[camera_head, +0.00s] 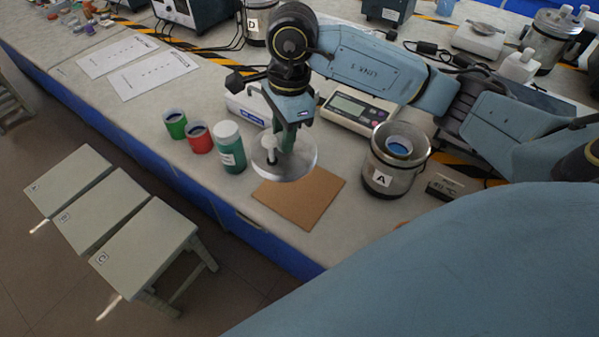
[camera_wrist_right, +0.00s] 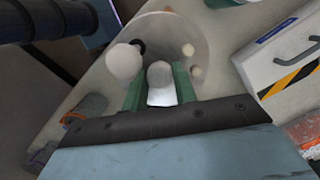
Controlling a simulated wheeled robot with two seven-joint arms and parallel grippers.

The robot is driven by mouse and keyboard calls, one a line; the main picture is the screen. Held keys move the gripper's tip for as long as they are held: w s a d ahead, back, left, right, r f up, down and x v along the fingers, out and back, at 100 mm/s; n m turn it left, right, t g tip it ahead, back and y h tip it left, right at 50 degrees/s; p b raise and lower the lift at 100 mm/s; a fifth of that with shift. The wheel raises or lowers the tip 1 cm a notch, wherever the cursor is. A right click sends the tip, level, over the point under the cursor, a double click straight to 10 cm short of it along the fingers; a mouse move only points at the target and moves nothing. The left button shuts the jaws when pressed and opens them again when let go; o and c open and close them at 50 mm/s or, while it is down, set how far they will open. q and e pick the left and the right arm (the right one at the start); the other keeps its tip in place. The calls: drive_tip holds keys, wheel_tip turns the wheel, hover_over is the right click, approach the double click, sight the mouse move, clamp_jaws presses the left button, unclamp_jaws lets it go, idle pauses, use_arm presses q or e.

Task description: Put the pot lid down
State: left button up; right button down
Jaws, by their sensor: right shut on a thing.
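My right gripper (camera_head: 283,143) points down, shut on the knob of the clear round pot lid (camera_head: 297,168). In the right wrist view the pale knob (camera_wrist_right: 160,80) sits between the green fingers, with the see-through disc (camera_wrist_right: 200,35) beyond. In the head view the lid overlaps the back left part of the brown square board (camera_head: 307,203); I cannot tell whether they touch. The steel pot (camera_head: 405,182) labelled A stands open to the right, with a container with blue contents (camera_head: 398,146) inside it. My left gripper is not in view.
A green bottle with a white cap (camera_head: 230,150) stands close left of the lid, beside red (camera_head: 200,140) and green (camera_head: 176,126) cups. A scale (camera_head: 355,108) and a white box (camera_head: 245,108) are behind. The bench's front edge is near the board.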

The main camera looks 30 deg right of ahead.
sight(299, 143)
drive_tip(key=m, duration=0.2)
drive_tip(key=shift+s+d+f+m, duration=0.1)
drive_tip(key=shift+d+f+m, duration=0.2)
drive_tip(key=shift+f, duration=0.1)
drive_tip(key=shift+d+f+m+t+b, duration=0.2)
drive_tip(key=shift+m+t+b, duration=0.15)
drive_tip(key=shift+m, duration=0.75)
drive_tip(key=shift+d+f+m, duration=0.15)
drive_tip(key=shift+m, duration=0.45)
drive_tip(key=shift+d+f+m, duration=0.1)
drive_tip(key=shift+m, duration=0.5)
drive_tip(key=m, duration=0.2)
drive_tip(key=d+m+b, duration=0.1)
drive_tip(key=shift+s+f+m+h, duration=0.15)
drive_tip(key=shift+f+m+h, duration=0.15)
drive_tip(key=shift+m+h, duration=0.1)
drive_tip(key=m, duration=0.3)
drive_tip(key=shift+s+d+f+t, duration=0.1)
drive_tip(key=shift+d+f+t, duration=0.15)
drive_tip(key=shift+d+f, duration=0.1)
drive_tip(key=shift+m, duration=0.3)
wheel_tip(299, 143, down, 10)
drive_tip(key=shift+r+b, duration=0.15)
drive_tip(key=shift+b, duration=0.55)
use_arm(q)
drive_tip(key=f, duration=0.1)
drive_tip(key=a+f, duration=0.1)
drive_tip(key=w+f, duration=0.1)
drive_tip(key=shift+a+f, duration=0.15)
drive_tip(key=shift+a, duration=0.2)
